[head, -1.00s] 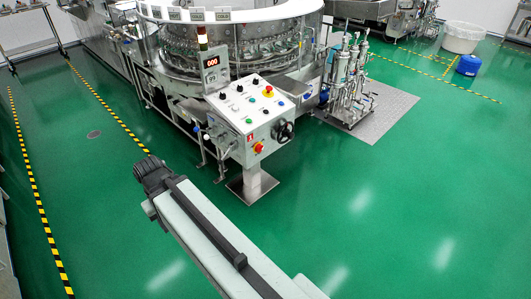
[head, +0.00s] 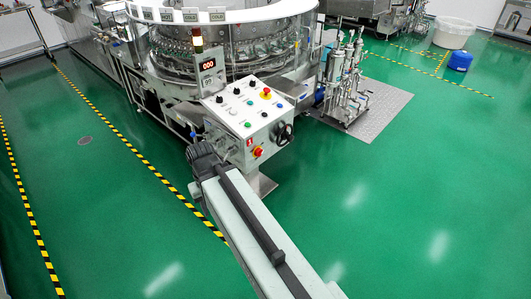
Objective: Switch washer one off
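The rotary washer (head: 236,46) stands at the back, a round machine with a white top rim. Its control box (head: 243,112) is on a pedestal in front, with several coloured buttons and knobs on the sloped top. A red-and-yellow emergency knob (head: 266,93) is at the top right of the panel. A small red display (head: 208,65) stands behind the panel. My gripper (head: 203,158) is at the end of my arm, just left of and below the box in the picture; its fingers cannot be made out.
A metal pump unit (head: 345,85) stands on a grey plate (head: 385,105) right of the box. A white tub (head: 453,33) and a blue container (head: 459,61) are at the back right. Yellow-black tape (head: 130,145) marks the floor at left. Green floor at right is clear.

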